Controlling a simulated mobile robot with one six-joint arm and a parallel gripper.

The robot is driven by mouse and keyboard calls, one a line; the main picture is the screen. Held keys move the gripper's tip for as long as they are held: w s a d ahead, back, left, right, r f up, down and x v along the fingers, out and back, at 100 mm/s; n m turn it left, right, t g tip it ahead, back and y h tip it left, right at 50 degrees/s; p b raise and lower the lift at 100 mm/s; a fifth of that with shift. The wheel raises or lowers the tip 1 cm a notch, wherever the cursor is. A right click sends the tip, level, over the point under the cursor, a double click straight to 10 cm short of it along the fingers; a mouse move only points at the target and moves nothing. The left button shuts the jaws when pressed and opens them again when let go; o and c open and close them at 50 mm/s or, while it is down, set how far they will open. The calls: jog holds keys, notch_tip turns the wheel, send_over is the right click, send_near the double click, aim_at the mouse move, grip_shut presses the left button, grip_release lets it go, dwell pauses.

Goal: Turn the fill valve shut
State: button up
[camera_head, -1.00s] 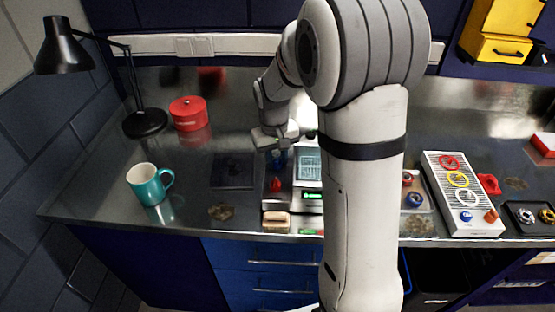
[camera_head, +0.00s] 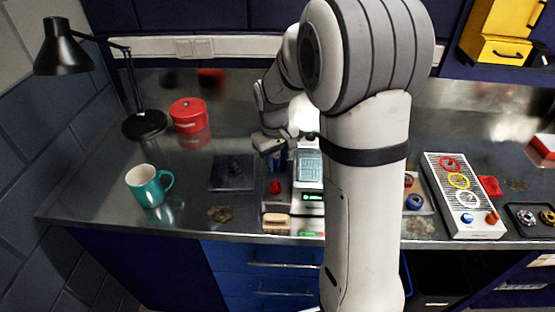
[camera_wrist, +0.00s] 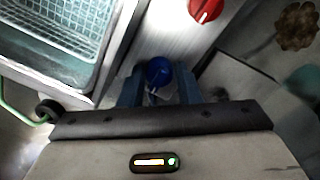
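A blue round knob (camera_wrist: 158,72), which I take for the fill valve, sits on the light metal housing in the wrist view. My gripper (camera_wrist: 158,84) has its two blue fingers on either side of this knob. They look apart, with narrow gaps beside the knob; contact is not clear. In the head view my gripper (camera_head: 270,144) is over the rear left part of the bench unit and largely hides the knob. A red knob (camera_wrist: 205,8) is on the same housing; it also shows in the head view (camera_head: 275,187), in front of the gripper.
A wire-basket tank (camera_wrist: 60,30) lies beside the knobs; a green hose (camera_wrist: 15,110) runs near it. A dark square plate (camera_head: 232,172), teal mug (camera_head: 149,186), red tin (camera_head: 188,115) and black lamp (camera_head: 66,52) stand left. A knob panel (camera_head: 460,200) is right.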

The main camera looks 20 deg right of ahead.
aim_at(276, 164)
jog(key=o, duration=0.4)
jog(key=shift+c, duration=0.2)
jog(key=r, duration=0.8)
jog(key=shift+a+b, duration=0.2)
jog(key=shift+b, duration=0.1)
jog(key=shift+f, duration=0.1)
